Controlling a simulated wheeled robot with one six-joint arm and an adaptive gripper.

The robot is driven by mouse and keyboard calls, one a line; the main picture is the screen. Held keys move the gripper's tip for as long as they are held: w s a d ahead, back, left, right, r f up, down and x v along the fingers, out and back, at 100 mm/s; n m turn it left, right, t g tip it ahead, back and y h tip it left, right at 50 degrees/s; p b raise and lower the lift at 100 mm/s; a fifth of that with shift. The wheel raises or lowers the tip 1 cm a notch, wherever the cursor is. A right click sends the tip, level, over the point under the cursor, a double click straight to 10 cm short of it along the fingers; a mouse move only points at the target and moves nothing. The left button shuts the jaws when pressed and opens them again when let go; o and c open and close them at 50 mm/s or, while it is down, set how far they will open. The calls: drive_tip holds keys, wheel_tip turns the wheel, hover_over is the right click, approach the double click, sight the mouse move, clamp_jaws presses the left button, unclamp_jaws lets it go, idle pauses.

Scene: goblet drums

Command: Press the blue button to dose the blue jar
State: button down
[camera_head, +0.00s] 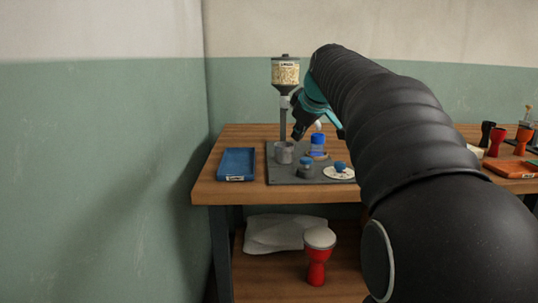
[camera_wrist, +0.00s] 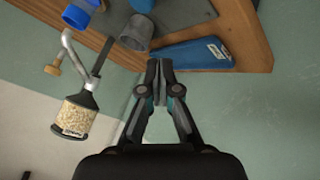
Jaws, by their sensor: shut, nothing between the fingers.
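My gripper (camera_head: 297,135) is shut and empty, beside the hopper's pole and above the grey cup (camera_head: 284,153). In the wrist view its closed fingertips (camera_wrist: 159,66) appear just beside the grey cup (camera_wrist: 136,33); whether they touch it I cannot tell. A blue jar-like container (camera_head: 318,142) stands right of the cup; a blue container also shows in the wrist view (camera_wrist: 82,14). A small grey piece with a blue top (camera_head: 306,168) stands in front. A white disc (camera_head: 345,175) bears a small blue knob (camera_head: 339,167). Which blue piece is the button is unclear.
A grain-filled hopper (camera_head: 285,73) rises on a pole behind the cup. A blue tray (camera_head: 237,164) lies at the table's left. Goblet drums (camera_head: 497,141) stand at the far right. A red drum (camera_head: 317,258) is on the lower shelf. A wall is close on the left.

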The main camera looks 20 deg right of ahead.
wheel_tip(320, 180, up, 3)
drive_tip(key=n, duration=0.2)
hover_over(307, 159)
drive_tip(key=shift+t, duration=0.3)
drive_tip(key=shift+f, duration=0.15)
wheel_tip(307, 159, down, 7)
drive_tip(key=shift+r+b, duration=0.2)
drive_tip(key=shift+b, duration=1)
drive_tip(key=shift+f+b, duration=0.85)
drive_tip(key=shift+f, duration=0.2)
drive_tip(key=shift+f+b, duration=0.3)
drive_tip(key=shift+f, duration=0.1)
